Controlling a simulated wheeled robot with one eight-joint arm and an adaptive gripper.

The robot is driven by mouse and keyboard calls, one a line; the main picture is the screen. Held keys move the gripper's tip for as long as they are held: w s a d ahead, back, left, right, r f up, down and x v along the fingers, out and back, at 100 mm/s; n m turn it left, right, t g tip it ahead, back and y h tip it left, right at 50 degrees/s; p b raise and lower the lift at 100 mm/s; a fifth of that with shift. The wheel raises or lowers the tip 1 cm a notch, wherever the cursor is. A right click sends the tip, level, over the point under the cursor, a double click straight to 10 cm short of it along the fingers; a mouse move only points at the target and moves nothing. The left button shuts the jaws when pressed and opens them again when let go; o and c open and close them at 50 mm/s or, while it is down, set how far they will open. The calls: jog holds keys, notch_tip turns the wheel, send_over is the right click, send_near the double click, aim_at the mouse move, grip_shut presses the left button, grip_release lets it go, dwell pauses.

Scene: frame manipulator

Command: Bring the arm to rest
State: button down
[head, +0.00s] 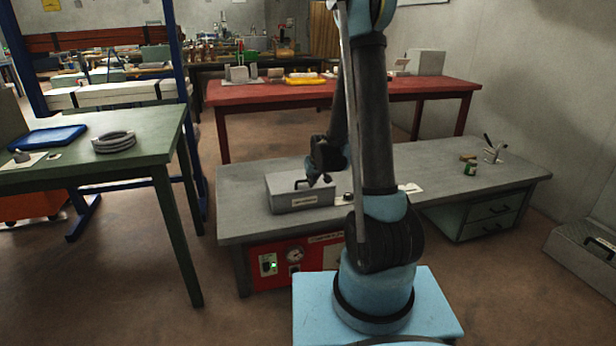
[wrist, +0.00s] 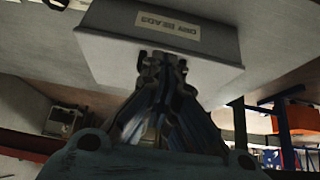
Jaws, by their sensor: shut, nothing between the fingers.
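My gripper (head: 319,181) is at the end of my dark arm, at the right end of a grey box on the low grey bench. Its fingers are shut with nothing between them. In the wrist view my gripper (wrist: 163,62) points at the face of the grey box (wrist: 105,45), whose label reads "DRY BEADS". In the head view the box (head: 285,201) has a dark handle on top. I cannot tell whether the fingertips touch the box. My arm hides part of the bench behind it.
The grey bench (head: 245,222) carries a small green item (head: 470,168) and a holder with tools (head: 493,152) at right. A green table (head: 80,165) stands at left with a grey coil (head: 114,142). A red table (head: 440,84) stands behind. Brown floor is free between them.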

jog(key=s+d+r+m+g+h, duration=0.1)
jog(key=s+d+r, duration=0.35)
jog(key=s, duration=0.45)
jog(key=s+d+r+g, duration=0.1)
jog(key=s+d+r, duration=0.2)
jog(key=s+r, duration=0.45)
jog(key=s+d+g, duration=0.1)
jog(key=s+d, duration=0.1)
jog(key=s, duration=0.9)
jog(key=s+d+m+g, duration=0.1)
jog(key=s+d, duration=0.1)
jog(key=s, duration=0.9)
jog(key=shift+d+f+m+h, duration=0.15)
jog(key=shift+f+m+h, duration=0.15)
jog(key=shift+f, duration=0.15)
jog(key=shift+w+f, duration=0.2)
jog(key=shift+w, duration=0.3)
